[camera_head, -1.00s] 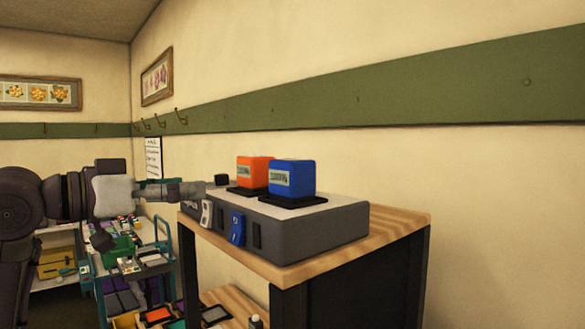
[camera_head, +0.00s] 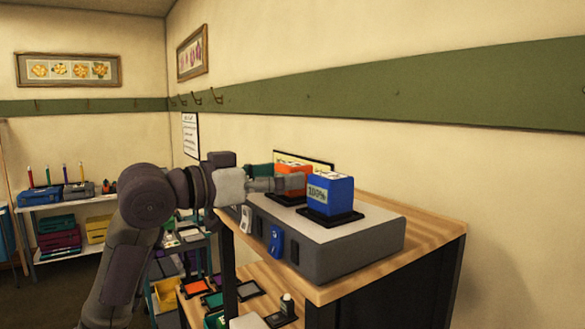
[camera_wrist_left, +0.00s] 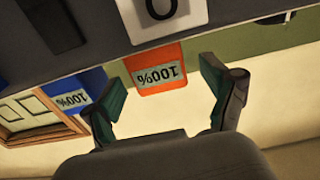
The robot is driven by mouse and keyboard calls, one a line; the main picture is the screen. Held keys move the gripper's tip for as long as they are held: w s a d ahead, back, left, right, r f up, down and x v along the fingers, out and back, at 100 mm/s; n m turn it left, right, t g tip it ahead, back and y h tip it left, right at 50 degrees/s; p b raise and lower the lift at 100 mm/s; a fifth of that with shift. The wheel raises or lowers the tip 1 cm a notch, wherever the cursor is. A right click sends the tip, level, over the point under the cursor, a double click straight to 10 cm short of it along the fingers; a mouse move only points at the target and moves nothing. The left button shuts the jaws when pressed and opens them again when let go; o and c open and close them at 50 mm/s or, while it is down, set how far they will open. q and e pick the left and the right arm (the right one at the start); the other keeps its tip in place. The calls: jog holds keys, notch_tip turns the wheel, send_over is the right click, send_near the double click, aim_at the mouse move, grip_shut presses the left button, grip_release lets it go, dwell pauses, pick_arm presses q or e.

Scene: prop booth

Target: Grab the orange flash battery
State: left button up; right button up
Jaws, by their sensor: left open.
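The orange flash battery (camera_head: 287,166) sits on a dark pad on top of the grey charger (camera_head: 340,250), partly hidden by my left gripper (camera_head: 302,182) in the head view. In the left wrist view the orange battery (camera_wrist_left: 156,73) shows a "100%" label and lies between and beyond the fingertips of my left gripper (camera_wrist_left: 160,82). The fingers are spread and empty. I cannot tell whether they touch it. A blue battery (camera_head: 330,194), also labelled "100%", stands to its right; it shows at the left in the wrist view (camera_wrist_left: 72,98). My right gripper is not in view.
The charger stands on a wooden-topped stand (camera_head: 433,240), with bare wood at its right. A blue switch (camera_head: 276,242) is on its front. Lower down is a shelf with coloured pads (camera_head: 213,299). Another shelf (camera_head: 90,210) is at the back left.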

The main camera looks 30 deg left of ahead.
pick_arm(q)
jog(key=shift+r+p+x, duration=0.2)
jog(key=shift+p+x, duration=0.4)
jog(key=shift+x, duration=0.6)
jog(key=shift+w+d+f, duration=0.2)
jog(key=shift+w, duration=0.2)
jog(key=shift+s+a, duration=0.1)
jog(key=shift+s, duration=0.1)
jog(key=c, duration=0.4)
grip_shut()
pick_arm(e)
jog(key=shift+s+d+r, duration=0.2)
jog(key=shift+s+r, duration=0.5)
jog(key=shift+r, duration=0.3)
pick_arm(q)
jog(key=shift+r, duration=0.2)
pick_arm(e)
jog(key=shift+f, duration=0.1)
